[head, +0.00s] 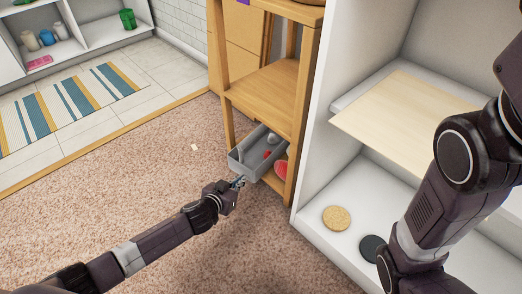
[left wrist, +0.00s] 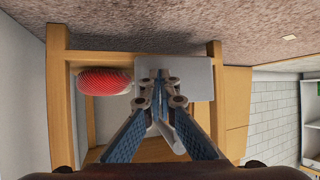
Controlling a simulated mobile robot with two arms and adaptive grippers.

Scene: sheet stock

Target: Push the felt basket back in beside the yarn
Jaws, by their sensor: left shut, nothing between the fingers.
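The grey felt basket (head: 247,163) is on the low shelf of a wooden stand, with its near end sticking out past the shelf's front. Small things, one of them red, lie inside it. The red yarn (head: 281,170) is to its right on the same shelf, partly hidden by a post. My left gripper (head: 240,181) is shut and empty, with its fingertips at the basket's near end; I cannot tell if they touch. In the left wrist view, the basket's grey end (left wrist: 201,78) is at the fingertips and the ribbed red yarn (left wrist: 104,81) is to the left.
The wooden stand (head: 268,90) has posts close on both sides of the basket. A white cabinet (head: 318,170) stands to the right, with a loose wooden board (head: 400,115) and round discs inside. Carpet (head: 130,180) is open at the left. My right arm crosses the right side.

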